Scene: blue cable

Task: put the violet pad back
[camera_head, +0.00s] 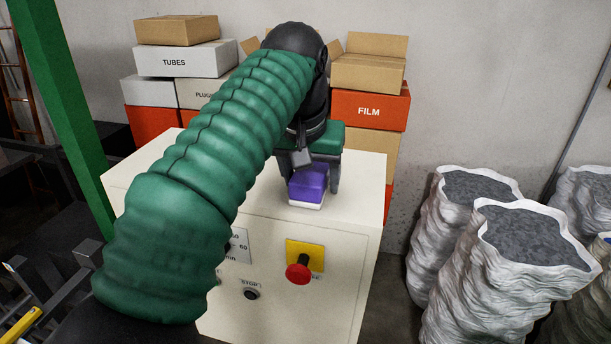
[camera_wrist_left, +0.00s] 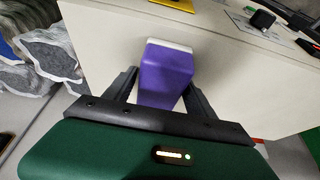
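The violet pad (camera_head: 307,184) is a violet block with a white layer beneath it, at the front edge of the cream cabinet's top (camera_head: 363,184). It also shows in the left wrist view (camera_wrist_left: 168,75). My left gripper (camera_head: 311,187) is over it, with one dark finger on each side. In the left wrist view my left gripper (camera_wrist_left: 161,80) looks open, with narrow gaps between the fingers and the pad. Whether the white layer is part of the pad or a separate base, I cannot tell. My right gripper is not in view.
The cabinet front carries a red button (camera_head: 298,272) on a yellow plate and a black knob (camera_head: 251,294). Boxes, including an orange FILM box (camera_head: 369,109), stand behind. Grey-filled sacks (camera_head: 530,240) stand at the right. A green post (camera_head: 66,110) rises at the left.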

